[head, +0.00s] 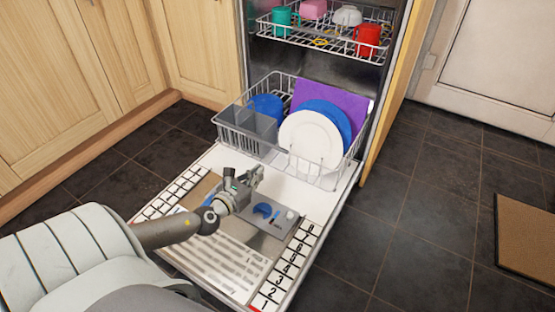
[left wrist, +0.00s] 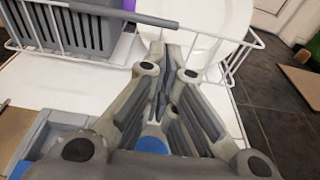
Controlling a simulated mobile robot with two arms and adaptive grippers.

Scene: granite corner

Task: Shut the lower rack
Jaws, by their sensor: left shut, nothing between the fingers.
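The lower rack (head: 225,139) is a grey-white wire basket pulled out over the open dishwasher door (head: 215,158). It holds a white plate (head: 308,138), blue plates, a purple board (head: 335,100), a blue bowl (head: 267,106) and a grey cutlery basket (head: 248,128). My left gripper (head: 256,174) is shut and empty, just in front of the rack's front side. In the left wrist view my fingertips (left wrist: 165,50) overlap the front wires by the white plate (left wrist: 205,22); whether they touch I cannot tell. My right gripper is out of view.
The upper rack (head: 300,36) holds cups and bowls, including a red mug (head: 367,40). The door carries a grey dispenser panel (head: 270,212). Wooden cabinets (head: 60,75) stand at left; dark tiled floor (head: 415,215) is clear at right, with a brown mat (head: 525,240).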

